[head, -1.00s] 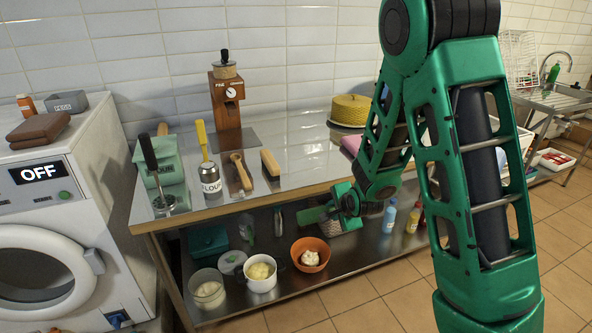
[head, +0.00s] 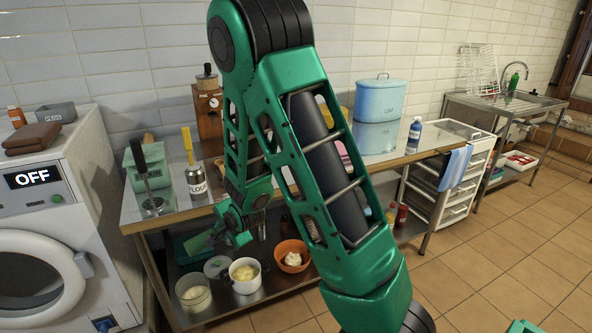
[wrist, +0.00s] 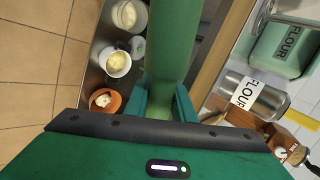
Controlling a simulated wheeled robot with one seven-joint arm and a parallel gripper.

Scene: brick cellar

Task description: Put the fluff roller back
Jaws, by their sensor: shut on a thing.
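My gripper (head: 236,228) is in front of the counter's near edge, roughly above the lower shelf's bowls. In the wrist view my gripper (wrist: 165,105) is shut on a long, smooth green thing, which I take to be the fluff roller (wrist: 170,45). It sticks out well beyond the fingers, and its far end is cut off by the top of the frame. In the head view the held roller (head: 198,242) points left and is small. My arm hides much of the counter's middle.
The steel counter (head: 135,212) holds a flour tin (head: 196,182), a green flour box (head: 153,160) and a blue pot (head: 380,100). The lower shelf (head: 222,307) holds a white bowl (head: 245,285) and an orange bowl (head: 292,262). A washing machine (head: 50,200) stands left.

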